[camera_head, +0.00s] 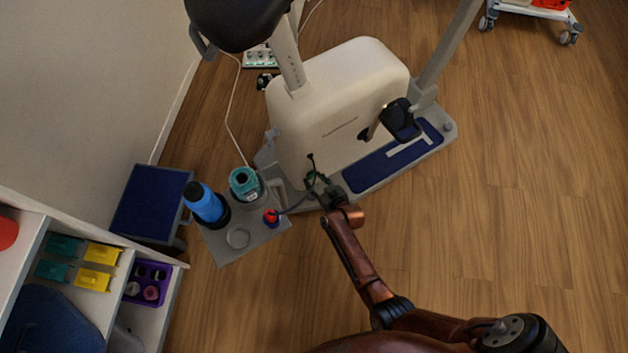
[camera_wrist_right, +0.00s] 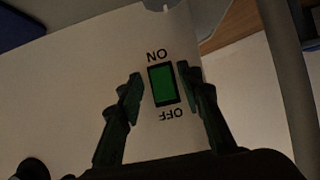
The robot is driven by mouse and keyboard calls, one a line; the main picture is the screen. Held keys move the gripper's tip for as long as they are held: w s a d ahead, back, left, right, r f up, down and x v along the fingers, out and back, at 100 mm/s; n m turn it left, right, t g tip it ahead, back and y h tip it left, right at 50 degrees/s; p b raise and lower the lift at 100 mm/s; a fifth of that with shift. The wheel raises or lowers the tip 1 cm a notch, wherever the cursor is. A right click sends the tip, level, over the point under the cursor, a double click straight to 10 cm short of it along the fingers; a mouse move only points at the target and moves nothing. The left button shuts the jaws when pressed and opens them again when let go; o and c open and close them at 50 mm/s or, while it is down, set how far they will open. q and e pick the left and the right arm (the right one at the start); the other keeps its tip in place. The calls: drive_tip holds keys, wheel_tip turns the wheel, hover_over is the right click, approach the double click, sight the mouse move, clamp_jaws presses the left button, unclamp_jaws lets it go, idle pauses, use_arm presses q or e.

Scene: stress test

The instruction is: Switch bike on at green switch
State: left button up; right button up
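The exercise bike (camera_head: 325,105) has a white body and stands on the wooden floor in the head view. In the right wrist view its green switch (camera_wrist_right: 163,85) sits on a pale panel, with "ON" printed at one end and "OFF" at the other. My right gripper (camera_head: 316,178) is at the bike's lower near side; in the wrist view its fingers (camera_wrist_right: 157,95) are spread apart, one on each side of the switch, with nothing between them. I cannot tell whether the fingers touch the panel. My left gripper is not in view.
A grey tray (camera_head: 215,245) beside the bike holds a blue bottle (camera_head: 204,203), a teal container (camera_head: 245,184) and a small red-topped item (camera_head: 271,217). A shelf (camera_head: 168,312) with coloured bins is at lower left. A blue-topped step (camera_head: 150,205) stands by the wall.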

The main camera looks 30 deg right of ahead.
drive_tip(key=v, duration=0.7)
drive_tip(key=shift+s, duration=0.2)
drive_tip(key=shift+r, duration=0.1)
idle(0.5)
